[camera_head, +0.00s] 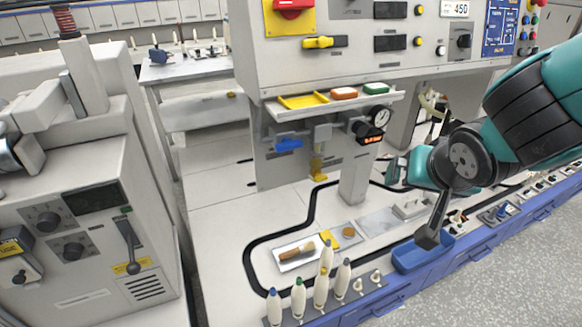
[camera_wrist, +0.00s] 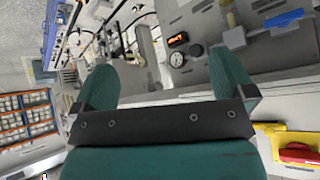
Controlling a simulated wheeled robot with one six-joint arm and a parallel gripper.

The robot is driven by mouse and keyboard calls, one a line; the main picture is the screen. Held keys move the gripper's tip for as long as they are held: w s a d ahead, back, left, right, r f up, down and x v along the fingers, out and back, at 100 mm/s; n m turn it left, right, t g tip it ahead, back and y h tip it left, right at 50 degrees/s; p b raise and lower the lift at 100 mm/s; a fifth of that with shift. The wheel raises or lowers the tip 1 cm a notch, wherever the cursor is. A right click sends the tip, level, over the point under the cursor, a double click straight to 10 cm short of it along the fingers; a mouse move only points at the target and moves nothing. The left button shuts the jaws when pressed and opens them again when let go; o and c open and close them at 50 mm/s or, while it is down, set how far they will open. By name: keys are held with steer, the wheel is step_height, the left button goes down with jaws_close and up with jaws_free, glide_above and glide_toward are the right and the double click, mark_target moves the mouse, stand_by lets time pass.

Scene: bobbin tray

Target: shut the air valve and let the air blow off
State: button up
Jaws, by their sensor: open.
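The air valve with a blue lever handle (camera_head: 288,145) sits under the shelf of the bench panel, and the lever lies roughly level. The blue lever also shows at the upper right of the wrist view (camera_wrist: 284,18). A round pressure gauge (camera_head: 380,116) is to its right; its needle is too small to read. The gauge also shows in the wrist view (camera_wrist: 177,59). My gripper (camera_head: 393,172) is to the right of the valve and below the gauge, apart from both. In the wrist view its teal fingers (camera_wrist: 165,65) are spread and empty.
A lit orange display (camera_head: 370,139) is below the gauge. A shelf with yellow, red and green trays (camera_head: 343,94) overhangs the valve. A red switch on a yellow plate (camera_head: 290,12) and a yellow lever (camera_head: 318,42) are above. Bobbins (camera_head: 321,290) stand at the front edge.

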steer(key=w+a+f+t+b, duration=0.2)
steer(key=w+f+t+b, duration=0.25)
steer(key=w, duration=0.25)
steer(key=n+t+y+b, duration=0.3)
steer(key=n+y+b, duration=0.2)
steer(key=n+y, duration=0.25)
glide_toward(291, 148)
steer(key=shift+y, duration=0.45)
steer(key=p+x, duration=0.1)
steer(key=p, duration=0.6)
steer(key=p+x, duration=0.1)
steer(key=p, duration=0.6)
steer(key=p+x, duration=0.2)
steer(key=p, duration=0.5)
steer(key=shift+w+d+r, duration=0.1)
steer(key=shift+w+d, duration=0.1)
steer(key=shift+d, duration=0.05)
steer(key=shift+p+x, duration=0.7)
steer(key=shift+x, duration=0.15)
steer(key=shift+f+p+x, duration=0.1)
steer(key=shift+p+x, duration=0.25)
steer(key=shift+x, duration=0.65)
steer(key=shift+f+p+x, duration=0.15)
steer(key=shift+p+x, duration=0.2)
steer(key=shift+x, duration=0.65)
